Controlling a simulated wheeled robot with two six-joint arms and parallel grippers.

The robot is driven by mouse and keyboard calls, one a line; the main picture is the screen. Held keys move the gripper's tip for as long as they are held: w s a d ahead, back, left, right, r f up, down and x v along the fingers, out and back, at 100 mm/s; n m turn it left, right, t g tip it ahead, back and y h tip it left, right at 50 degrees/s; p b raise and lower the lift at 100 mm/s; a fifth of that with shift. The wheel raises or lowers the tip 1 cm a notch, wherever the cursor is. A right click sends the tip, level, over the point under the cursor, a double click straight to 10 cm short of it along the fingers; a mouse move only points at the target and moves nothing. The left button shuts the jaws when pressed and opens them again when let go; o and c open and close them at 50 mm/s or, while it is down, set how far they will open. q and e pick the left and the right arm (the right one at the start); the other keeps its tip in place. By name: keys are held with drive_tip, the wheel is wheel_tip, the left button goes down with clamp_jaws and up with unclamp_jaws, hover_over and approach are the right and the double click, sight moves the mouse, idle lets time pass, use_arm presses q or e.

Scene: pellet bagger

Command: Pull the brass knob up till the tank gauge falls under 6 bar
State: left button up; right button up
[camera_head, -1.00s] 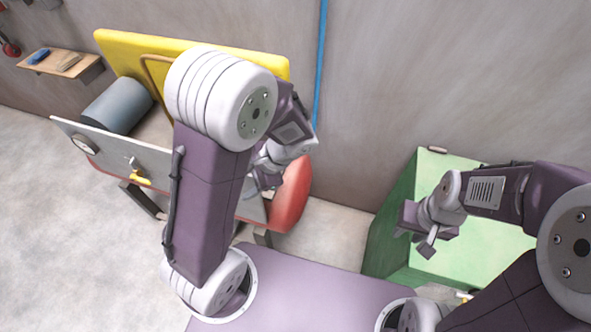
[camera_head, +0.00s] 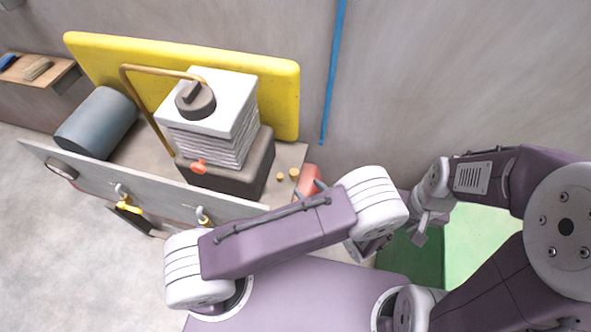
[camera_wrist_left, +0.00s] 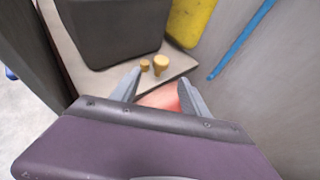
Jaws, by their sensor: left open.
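Two small brass knobs, a smaller one (camera_head: 280,176) and a larger one (camera_head: 294,173), stand close together on the bench's right end. They also show in the left wrist view, the smaller (camera_wrist_left: 145,66) left of the larger (camera_wrist_left: 161,63). My left gripper (camera_wrist_left: 158,79) is open and empty, its fingers pointing toward the knobs without touching them. In the head view its fingertips (camera_head: 314,186) are right of the knobs, over the red tank (camera_head: 308,176). A round gauge (camera_head: 62,168) sits on the grey front panel, too oblique to read. My right gripper (camera_head: 418,232) hangs at the right.
A dark machine block (camera_head: 226,182) with a pale ribbed body stands left of the knobs. A yellow board (camera_head: 282,92) rises behind. Yellow-handled valves (camera_head: 130,208) are on the front panel. A green bin (camera_head: 490,240) is at the right, a blue pipe (camera_head: 333,75) on the wall.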

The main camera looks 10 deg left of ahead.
sight(296, 176)
use_arm(q)
drive_tip(key=p+x, duration=0.1)
drive_tip(key=x, duration=0.6)
drive_tip(key=shift+w+a, duration=0.2)
drive_tip(key=shift+w, duration=0.05)
drive_tip(key=shift+w+a+f, duration=0.1)
drive_tip(key=shift+w+a, duration=0.1)
drive_tip(key=shift+w, duration=0.05)
use_arm(e)
drive_tip(key=shift+s+d+r, duration=0.3)
drive_tip(key=shift+s+r, duration=0.05)
drive_tip(key=shift+r, duration=0.35)
use_arm(q)
drive_tip(key=shift+c, duration=0.6)
clamp_jaws()
drive_tip(key=shift+r+p, duration=0.75)
drive_tip(key=shift+w, duration=0.1)
use_arm(e)
drive_tip(key=shift+w+r, duration=0.15)
drive_tip(key=shift+r, duration=0.45)
use_arm(q)
drive_tip(key=shift+r, duration=0.15)
